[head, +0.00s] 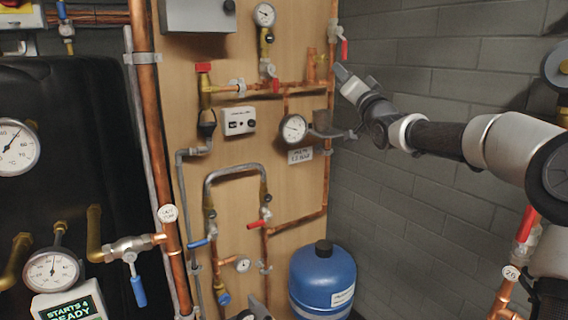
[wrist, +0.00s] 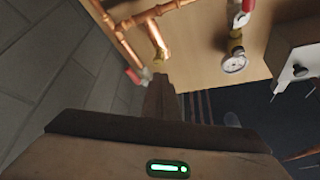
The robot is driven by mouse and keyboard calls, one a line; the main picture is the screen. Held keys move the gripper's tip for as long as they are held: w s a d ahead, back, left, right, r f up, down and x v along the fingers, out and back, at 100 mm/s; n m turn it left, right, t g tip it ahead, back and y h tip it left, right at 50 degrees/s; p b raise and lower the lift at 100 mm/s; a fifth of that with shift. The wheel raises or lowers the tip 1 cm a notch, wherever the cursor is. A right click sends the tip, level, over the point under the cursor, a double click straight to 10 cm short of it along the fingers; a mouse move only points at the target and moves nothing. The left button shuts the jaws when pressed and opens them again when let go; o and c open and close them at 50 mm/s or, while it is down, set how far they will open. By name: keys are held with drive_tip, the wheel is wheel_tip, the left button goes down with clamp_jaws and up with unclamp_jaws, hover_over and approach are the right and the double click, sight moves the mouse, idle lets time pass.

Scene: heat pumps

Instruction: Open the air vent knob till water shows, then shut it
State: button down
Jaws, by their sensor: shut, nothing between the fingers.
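A small brass fitting (head: 312,67), which looks like the air vent, stands upright on the copper pipe at the upper right of the wooden board. It also shows in the wrist view (wrist: 158,46), just beyond my fingers. No water is visible at the fitting.
A red lever valve (head: 344,49) sits on the vertical pipe close above my gripper. A pressure gauge (head: 264,15) hangs to the fitting's left, another gauge (head: 293,128) below it. A blue vessel (head: 322,280) stands low. A grey block wall (head: 440,75) bounds the right side.

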sight(324, 59)
drive_tip(key=w+a+p, duration=0.3)
drive_tip(key=w+a, duration=0.1)
drive_tip(key=w, duration=0.1)
drive_tip(key=shift+w, duration=0.35)
drive_tip(key=shift+r, duration=0.1)
drive_tip(key=shift+d+r+p, duration=0.1)
drive_tip(key=shift+r+p, duration=0.05)
drive_tip(key=shift+p, duration=0.2)
drive_tip(key=shift+w+d+f+b, duration=0.2)
drive_tip(key=shift+f+b, duration=0.1)
drive_tip(key=shift+b, duration=0.25)
drive_tip(key=shift+w+d, duration=0.2)
drive_tip(key=shift+d, duration=0.15)
idle(0.6)
drive_tip(key=shift+f, duration=0.2)
